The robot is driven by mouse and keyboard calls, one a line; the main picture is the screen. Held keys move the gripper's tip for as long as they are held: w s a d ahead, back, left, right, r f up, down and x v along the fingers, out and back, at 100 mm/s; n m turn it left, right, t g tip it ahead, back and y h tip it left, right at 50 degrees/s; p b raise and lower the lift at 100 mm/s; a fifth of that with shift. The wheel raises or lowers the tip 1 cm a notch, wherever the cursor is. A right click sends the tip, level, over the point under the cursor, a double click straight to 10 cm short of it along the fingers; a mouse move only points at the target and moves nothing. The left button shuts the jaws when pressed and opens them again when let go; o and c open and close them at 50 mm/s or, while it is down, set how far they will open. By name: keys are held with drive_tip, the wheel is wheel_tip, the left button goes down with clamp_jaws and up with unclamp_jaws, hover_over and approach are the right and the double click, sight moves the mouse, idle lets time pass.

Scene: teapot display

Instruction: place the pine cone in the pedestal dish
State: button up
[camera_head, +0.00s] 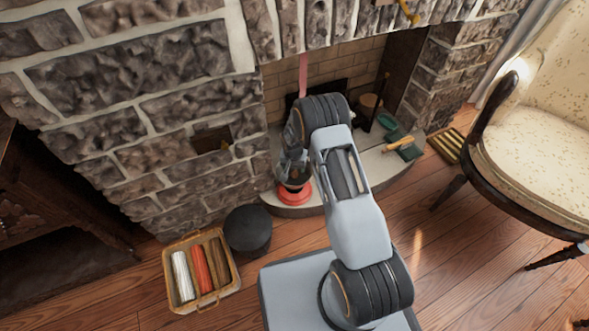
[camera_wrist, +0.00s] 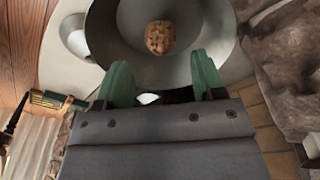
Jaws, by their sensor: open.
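The pine cone (camera_wrist: 160,37) is brown and lies inside a round grey dish (camera_wrist: 215,45) in the wrist view. This looks like the pedestal dish, though its foot is hidden from above. My gripper (camera_wrist: 162,78) is open, with its two green fingertips apart at the dish's near side and nothing between them. The pine cone is beyond the fingertips, clear of both. In the head view my gripper (camera_head: 293,165) is low by the hearth, above a red-orange round thing (camera_head: 294,194). My arm and gripper hide much there, and I cannot make out the pine cone.
A stone fireplace wall stands behind. A dark round bin (camera_head: 248,231) and a basket (camera_head: 202,271) of rolled items stand on the floor at the left. A green dustpan (camera_head: 404,146) lies on the hearth. A cream chair (camera_head: 545,130) is at the right.

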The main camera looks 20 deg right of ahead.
wheel_tip(320, 180, up, 6)
drive_tip(key=p, duration=0.2)
wheel_tip(320, 180, up, 14)
drive_tip(key=n, duration=0.1)
hover_over(294, 177)
drive_tip(key=s, duration=0.4)
drive_tip(key=s+r+n, duration=0.2)
drive_tip(key=s+r, duration=0.5)
drive_tip(key=s, duration=0.4)
drive_tip(key=s+r+n+t, duration=0.1)
drive_tip(key=s+r, duration=0.7)
drive_tip(key=s, duration=0.3)
drive_tip(key=shift+d+n+y, duration=0.3)
drive_tip(key=shift+d+n, duration=0.05)
drive_tip(key=shift+n, duration=0.05)
